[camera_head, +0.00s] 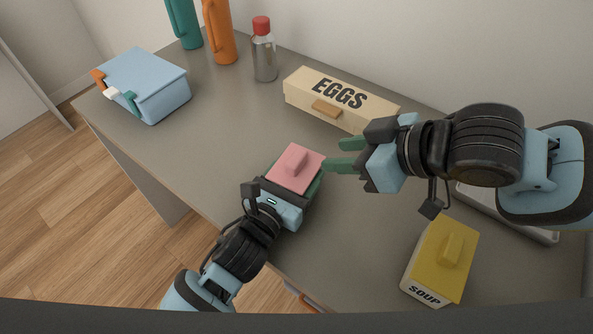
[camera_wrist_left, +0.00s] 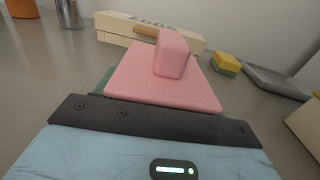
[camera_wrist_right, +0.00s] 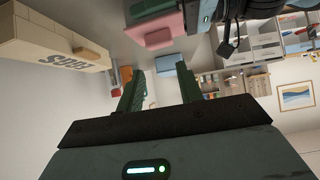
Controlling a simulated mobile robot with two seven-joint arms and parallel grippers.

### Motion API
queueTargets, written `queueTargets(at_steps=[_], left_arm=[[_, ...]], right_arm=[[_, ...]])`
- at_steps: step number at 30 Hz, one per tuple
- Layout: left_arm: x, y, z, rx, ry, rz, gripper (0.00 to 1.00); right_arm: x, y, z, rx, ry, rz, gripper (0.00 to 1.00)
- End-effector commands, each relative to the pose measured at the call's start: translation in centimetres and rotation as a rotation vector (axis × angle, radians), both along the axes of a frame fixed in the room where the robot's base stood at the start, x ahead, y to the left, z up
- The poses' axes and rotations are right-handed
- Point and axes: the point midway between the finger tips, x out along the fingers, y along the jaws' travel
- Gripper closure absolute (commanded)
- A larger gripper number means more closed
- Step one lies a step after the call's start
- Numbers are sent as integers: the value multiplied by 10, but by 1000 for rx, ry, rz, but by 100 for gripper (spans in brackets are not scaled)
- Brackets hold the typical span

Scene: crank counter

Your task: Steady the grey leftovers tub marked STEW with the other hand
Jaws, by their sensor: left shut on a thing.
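A tub with a pink lid and a raised pink handle (camera_head: 296,162) stands near the front edge of the counter; its lid also fills the middle of the left wrist view (camera_wrist_left: 150,88). No STEW lettering or grey wall shows on it. My left gripper (camera_head: 288,186) is shut on this tub, and its fingers hide most of the sides. My right gripper (camera_head: 346,155) is open and empty just right of the pink lid, with its green fingers pointing left toward it. In the right wrist view the two green fingers (camera_wrist_right: 160,92) stand apart with nothing between them.
A yellow tub marked SOUP (camera_head: 440,262) stands at the front right. A cream EGGS box (camera_head: 300,92) lies behind. A blue box with clips (camera_head: 150,80), a steel bottle (camera_head: 264,58) and an orange flask (camera_head: 220,35) stand further left. A grey tray (camera_head: 540,234) lies right.

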Motion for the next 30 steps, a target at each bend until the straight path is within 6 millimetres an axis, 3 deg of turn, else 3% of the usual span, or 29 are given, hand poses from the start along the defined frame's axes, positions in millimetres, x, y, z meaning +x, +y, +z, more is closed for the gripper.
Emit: queueTargets(at_steps=[5,11,20,30], left_arm=[[-1,0,-5,5,9,0,59],[-1,0,-6,6,10,0,59],[-1,0,-7,7,12,1,59],[-1,0,-8,8,15,1,59]], right_arm=[[9,7,-5,-77,-22,62,64],[28,23,-14,-285,-77,263,64],[46,49,-20,-607,-153,679,64],[54,69,-5,-885,-201,1216,64]])
